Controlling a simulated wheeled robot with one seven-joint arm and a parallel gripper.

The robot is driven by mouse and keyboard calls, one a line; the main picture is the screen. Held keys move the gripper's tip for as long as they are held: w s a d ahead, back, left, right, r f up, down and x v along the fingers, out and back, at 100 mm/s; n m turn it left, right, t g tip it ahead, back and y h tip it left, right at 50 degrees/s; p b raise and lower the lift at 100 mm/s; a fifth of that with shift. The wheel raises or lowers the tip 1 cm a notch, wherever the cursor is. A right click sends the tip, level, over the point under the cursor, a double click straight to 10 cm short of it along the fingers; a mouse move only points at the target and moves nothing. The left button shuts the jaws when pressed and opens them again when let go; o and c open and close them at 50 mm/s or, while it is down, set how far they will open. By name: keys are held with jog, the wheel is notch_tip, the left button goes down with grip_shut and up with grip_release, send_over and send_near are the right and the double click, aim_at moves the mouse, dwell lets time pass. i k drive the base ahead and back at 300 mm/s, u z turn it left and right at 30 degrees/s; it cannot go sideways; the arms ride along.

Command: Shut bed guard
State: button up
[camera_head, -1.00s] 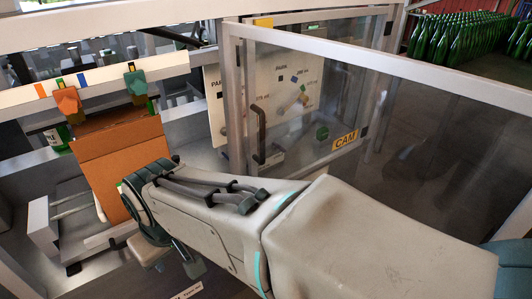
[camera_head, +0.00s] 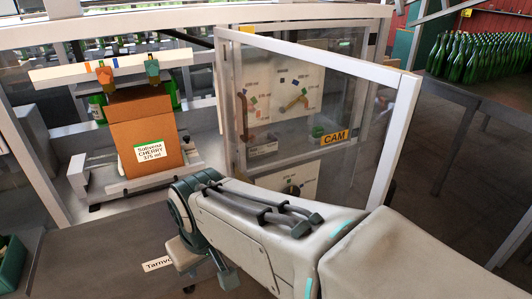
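The bed guard appears to be the clear panel in a pale metal frame (camera_head: 322,49). It stands swung out toward me, its left post by the machine opening and its right post nearer to me. The bed opening to its left is uncovered. My arm reaches across below the panel. What looks like my gripper (camera_head: 206,268) hangs below the arm's left end, over the dark table edge, apart from the guard. It is partly hidden by the arm, and its opening is unclear. A dark handle (camera_head: 243,115) shows at the panel's left side; I cannot tell which door bears it.
A brown carton (camera_head: 143,122) labelled Cherry 375 ml stands in the open bed, under a white rail (camera_head: 70,70) with orange and green clips. A yellow CAM label (camera_head: 334,136) and dial plates show through the panel. Green bottles (camera_head: 480,57) stand at the back right.

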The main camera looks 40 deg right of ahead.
aim_at(408, 84)
jog(key=u, duration=2.7)
jog(key=k, duration=2.25)
jog(key=z, duration=1.6)
jog(key=i, duration=0.5)
jog(key=z, duration=0.7)
jog(key=k, duration=0.45)
